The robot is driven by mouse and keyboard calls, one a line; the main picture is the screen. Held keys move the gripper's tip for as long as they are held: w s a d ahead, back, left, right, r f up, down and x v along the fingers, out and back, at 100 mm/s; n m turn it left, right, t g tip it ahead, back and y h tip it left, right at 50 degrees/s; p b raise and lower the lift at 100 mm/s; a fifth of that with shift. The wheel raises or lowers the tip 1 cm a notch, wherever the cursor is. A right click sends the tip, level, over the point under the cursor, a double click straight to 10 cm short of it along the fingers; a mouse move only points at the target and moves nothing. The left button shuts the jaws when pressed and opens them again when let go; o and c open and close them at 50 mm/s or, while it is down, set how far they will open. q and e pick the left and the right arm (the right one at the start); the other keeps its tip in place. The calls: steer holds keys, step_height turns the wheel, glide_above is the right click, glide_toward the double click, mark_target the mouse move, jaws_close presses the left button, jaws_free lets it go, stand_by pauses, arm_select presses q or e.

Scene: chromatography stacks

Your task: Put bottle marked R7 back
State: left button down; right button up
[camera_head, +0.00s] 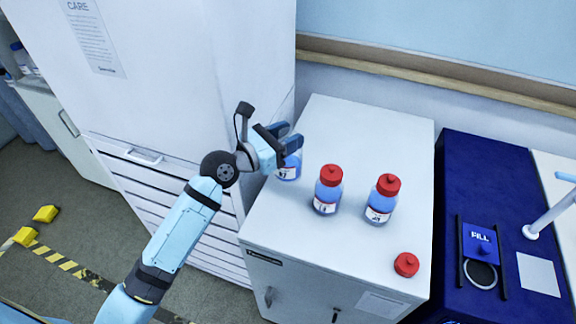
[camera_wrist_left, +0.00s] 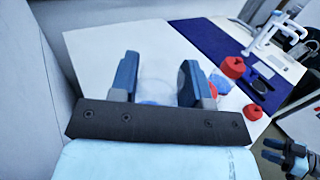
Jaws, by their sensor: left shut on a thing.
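My left gripper (camera_head: 284,142) is shut on a clear bottle with blue liquid and a white label (camera_head: 288,171), at the back left of the white cabinet top. The fingers hide its upper part, and no red cap shows on it. Its clear body shows between the fingers in the left wrist view (camera_wrist_left: 157,84). I cannot read its label or tell whether its base touches the top. Two red-capped bottles stand upright to its right, a nearer one (camera_head: 327,190) and a farther one (camera_head: 382,200). My right gripper (camera_wrist_left: 284,152) shows small at the left wrist view's right edge.
A loose red cap (camera_head: 406,264) lies near the front right of the white cabinet top (camera_head: 300,235). A dark blue unit with a FILL plate (camera_head: 480,245) stands to the right. A tall white cabinet (camera_head: 170,70) rises close on the left.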

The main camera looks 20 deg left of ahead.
mark_target(288, 163)
arm_select(q)
step_height(288, 163, down, 4)
steer(key=shift+r+b, duration=0.15)
steer(key=shift+b, duration=0.2)
step_height(288, 163, down, 4)
steer(key=shift+f+b, duration=0.1)
steer(key=shift+b, duration=0.55)
steer(key=shift+f, duration=0.1)
steer(key=shift+f, duration=0.15)
steer(key=c, duration=0.6)
jaws_free()
